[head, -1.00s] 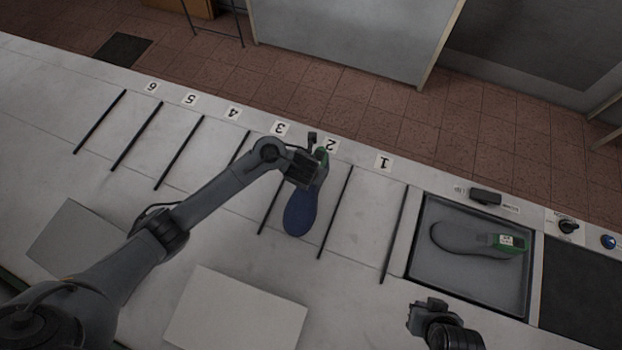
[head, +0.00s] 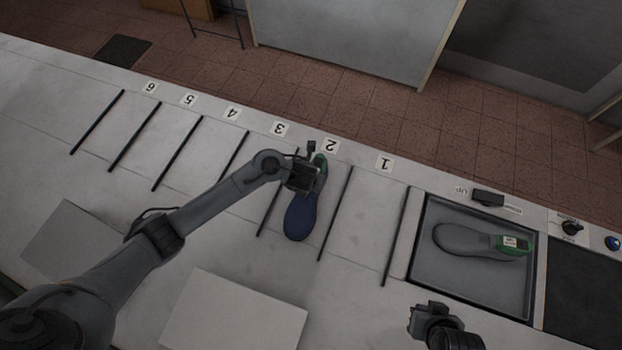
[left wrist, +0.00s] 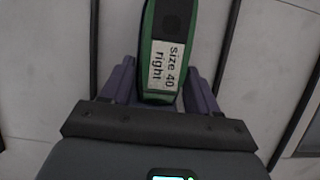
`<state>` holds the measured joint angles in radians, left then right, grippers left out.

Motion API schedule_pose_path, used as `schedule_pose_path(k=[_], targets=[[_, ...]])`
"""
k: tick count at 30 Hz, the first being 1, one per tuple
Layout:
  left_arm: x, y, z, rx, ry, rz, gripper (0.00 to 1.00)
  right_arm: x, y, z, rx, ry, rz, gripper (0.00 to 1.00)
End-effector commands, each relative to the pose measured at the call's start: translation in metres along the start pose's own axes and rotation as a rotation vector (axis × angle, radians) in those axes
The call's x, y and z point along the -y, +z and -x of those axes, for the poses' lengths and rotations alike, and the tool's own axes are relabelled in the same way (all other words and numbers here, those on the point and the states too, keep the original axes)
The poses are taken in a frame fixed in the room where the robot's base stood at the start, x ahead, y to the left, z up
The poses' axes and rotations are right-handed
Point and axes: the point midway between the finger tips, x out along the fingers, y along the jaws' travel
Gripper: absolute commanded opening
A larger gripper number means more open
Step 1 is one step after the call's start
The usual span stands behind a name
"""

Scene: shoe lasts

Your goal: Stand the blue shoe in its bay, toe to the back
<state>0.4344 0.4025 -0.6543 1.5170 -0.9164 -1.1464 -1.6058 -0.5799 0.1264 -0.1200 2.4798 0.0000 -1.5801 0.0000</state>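The blue shoe (head: 300,216) lies in bay 2, between two dark dividers. Its wide blue toe points to the front and its green heel (head: 320,164) is at the back, near the number 2. In the left wrist view the heel's green end (left wrist: 146,52) has a label reading "size 40 right". My left gripper (head: 304,180) is over the heel end, with one finger on each side of it; I cannot tell if the fingers press on it. It hides part of the shoe. My right gripper (head: 432,310) is apart, at the lower right; its fingers are unclear.
A grey shoe with a green heel (head: 478,241) lies in a dark tray (head: 470,284) at the right. Bays 1, 3, 4, 5 and 6 look empty. Dark dividers (head: 390,235) separate the bays. A pale flat panel (head: 235,315) lies at the front.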

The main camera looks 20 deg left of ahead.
Motion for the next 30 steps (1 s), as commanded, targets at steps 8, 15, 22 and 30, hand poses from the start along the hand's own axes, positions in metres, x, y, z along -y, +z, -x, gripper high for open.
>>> schedule_pose_path(k=[8,15,22,30], targets=[[0.0,0.0,0.0,0.0,0.0,0.001,0.82,0.0,0.0,0.0,0.0,-0.001,-0.001,0.0],[0.0,0.001,0.005,0.0,0.0,0.0,0.82,0.001,-0.002,0.004,-0.001,-0.004,-0.005,0.0],[0.001,0.003,0.035,0.002,-0.002,0.001,0.82,0.002,-0.006,0.017,-0.002,-0.007,-0.009,0.0],[0.001,0.004,0.088,0.002,-0.002,0.0,0.82,0.001,-0.015,0.044,-0.002,-0.007,-0.009,0.0]])
